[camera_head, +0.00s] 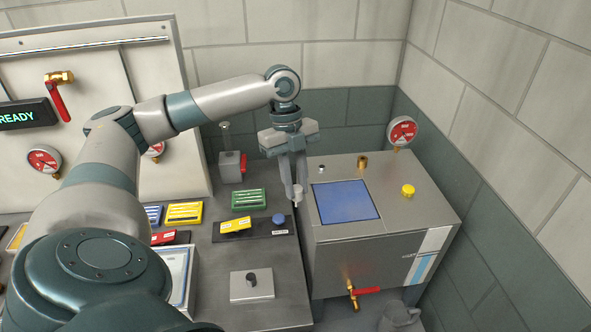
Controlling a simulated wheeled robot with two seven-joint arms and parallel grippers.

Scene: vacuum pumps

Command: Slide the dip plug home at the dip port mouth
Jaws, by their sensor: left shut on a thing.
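My left gripper (294,186) points straight down beside the left edge of the metal pump box (350,252). It is shut on a small pale plug-like piece (297,194), probably the dip plug, partly hidden by the fingers. The plug looks upright; I cannot tell whether it touches anything below. The box top has a small grey port (321,169), a brass fitting (362,162) and a yellow cap (408,190). I cannot tell for sure which opening is the dip port mouth. My right gripper is out of view.
A blue panel (346,201) lies on the box top. A dial gauge (402,131) rises at its back right. A red-handled valve (362,291) juts from its front. The bench left holds a green block (249,199), a dark tray (256,233) and a metal plate with a dark knob (252,285).

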